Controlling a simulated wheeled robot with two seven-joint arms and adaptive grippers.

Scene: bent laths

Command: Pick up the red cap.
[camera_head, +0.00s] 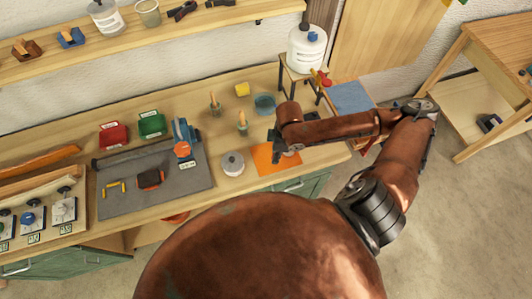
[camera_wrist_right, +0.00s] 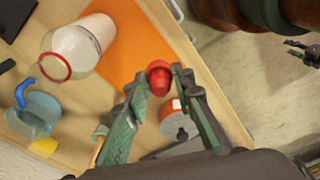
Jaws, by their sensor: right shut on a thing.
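The red cap (camera_wrist_right: 158,76) is between the fingertips of my right gripper (camera_wrist_right: 156,88) in the right wrist view. The fingers are shut on it. In the head view my right arm comes in from the right, and its gripper (camera_head: 284,155) is over the orange mat (camera_head: 265,166). I cannot make out the cap in that view. The orange mat also shows behind the cap in the wrist view (camera_wrist_right: 135,52). My left gripper is in neither view.
A clear vessel with a red ring (camera_wrist_right: 72,50) and a banded can (camera_wrist_right: 180,120) are near the gripper in the wrist view.

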